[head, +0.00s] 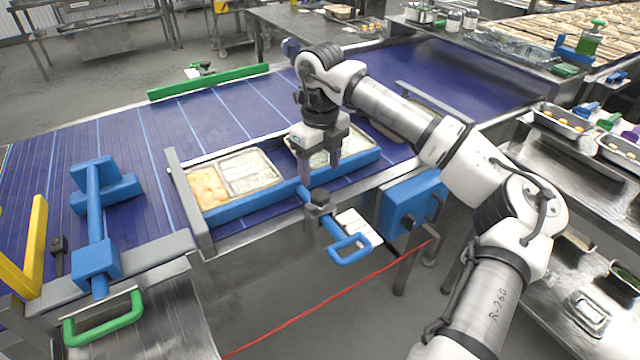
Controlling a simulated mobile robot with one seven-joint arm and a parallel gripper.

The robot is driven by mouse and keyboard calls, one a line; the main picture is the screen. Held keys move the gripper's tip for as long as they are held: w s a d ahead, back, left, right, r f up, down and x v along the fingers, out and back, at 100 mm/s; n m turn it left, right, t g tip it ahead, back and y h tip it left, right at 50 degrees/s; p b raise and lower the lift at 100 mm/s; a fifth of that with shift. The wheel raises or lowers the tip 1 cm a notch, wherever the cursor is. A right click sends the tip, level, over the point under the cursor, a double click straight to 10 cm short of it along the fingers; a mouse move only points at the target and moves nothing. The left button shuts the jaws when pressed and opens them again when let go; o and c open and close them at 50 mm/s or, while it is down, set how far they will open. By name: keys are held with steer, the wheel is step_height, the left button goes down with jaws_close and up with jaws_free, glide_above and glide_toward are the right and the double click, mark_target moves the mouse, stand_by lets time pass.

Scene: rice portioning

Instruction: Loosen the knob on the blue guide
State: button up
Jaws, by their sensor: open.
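The blue guide (236,208) is a long bar along the near edge of the conveyor, beside food trays. A dark knob (320,197) sits on its bracket, and a blue loop handle (348,248) extends from the bracket toward the front. My gripper (321,178) points down just above the knob, its two grey fingers apart and empty. I cannot tell whether the fingertips touch the knob or the bracket.
Food trays (250,170) lie on the blue conveyor (130,140) behind the guide. A blue box (412,203) is at right, and a red cord (330,300) runs below. A blue clamp (95,258) and green handle (104,320) are at left.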

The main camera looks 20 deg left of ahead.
mark_target(320, 194)
step_height(320, 194, down, 6)
steer(key=shift+f+p, duration=0.25)
steer(key=shift+p, duration=0.45)
steer(key=c, duration=1)
